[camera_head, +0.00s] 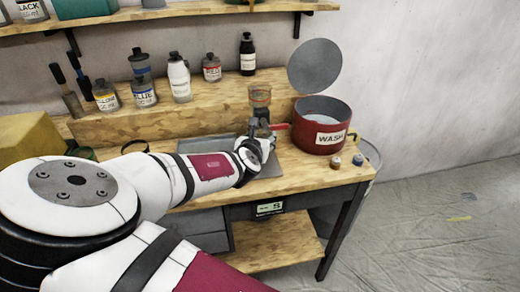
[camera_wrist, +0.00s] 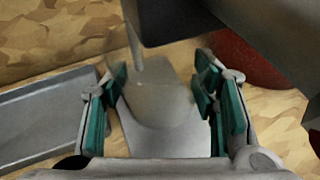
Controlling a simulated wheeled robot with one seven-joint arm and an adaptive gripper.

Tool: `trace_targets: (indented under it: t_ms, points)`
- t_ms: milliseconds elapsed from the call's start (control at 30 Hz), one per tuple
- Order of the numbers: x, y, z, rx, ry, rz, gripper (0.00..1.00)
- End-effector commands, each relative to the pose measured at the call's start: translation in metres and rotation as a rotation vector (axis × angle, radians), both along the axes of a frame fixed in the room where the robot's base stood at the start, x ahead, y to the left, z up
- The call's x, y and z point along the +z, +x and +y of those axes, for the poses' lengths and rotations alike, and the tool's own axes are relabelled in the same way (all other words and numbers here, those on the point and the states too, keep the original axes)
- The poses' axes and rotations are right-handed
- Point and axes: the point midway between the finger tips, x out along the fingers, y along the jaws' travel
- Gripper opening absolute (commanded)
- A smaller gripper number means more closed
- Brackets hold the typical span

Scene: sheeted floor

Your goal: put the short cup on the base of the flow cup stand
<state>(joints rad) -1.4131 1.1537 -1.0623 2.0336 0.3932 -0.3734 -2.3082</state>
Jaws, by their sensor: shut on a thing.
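The short cup (camera_wrist: 158,98) is pale and see-through in the wrist view, held upright between the green finger pads of my gripper (camera_wrist: 158,103). It is over the light grey base (camera_wrist: 165,142) of the flow cup stand; I cannot tell whether it touches the base. A dark part (camera_wrist: 170,20) hangs above the cup, with a thin pale upright strip beside it. My wrist hides the short cup and the stand's base there.
A red wash tub (camera_head: 320,137) with its lid raised stands close to the right. A grey metal tray (camera_wrist: 45,115) lies to the left. Bottles (camera_head: 180,80) line the raised ledge behind. Two small jars (camera_head: 346,161) are near the bench's right edge.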

Motion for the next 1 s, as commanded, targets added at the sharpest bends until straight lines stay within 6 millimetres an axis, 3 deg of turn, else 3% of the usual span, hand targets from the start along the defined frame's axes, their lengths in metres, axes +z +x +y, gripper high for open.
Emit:
trace_targets:
  t_ms: [167, 500, 933, 967, 1000]
  points:
    - [-0.003, 0.003, 0.001, 0.001, 0.001, 0.0, 0.22]
    - [-0.034, 0.004, 0.001, 0.0, 0.002, 0.001, 0.22]
    - [-0.037, 0.002, 0.001, 0.001, -0.001, 0.0, 0.22]
    - [-0.037, 0.002, 0.001, 0.001, 0.0, 0.0, 0.56]
    - [-0.037, 0.002, 0.001, 0.001, 0.001, 0.0, 0.65]
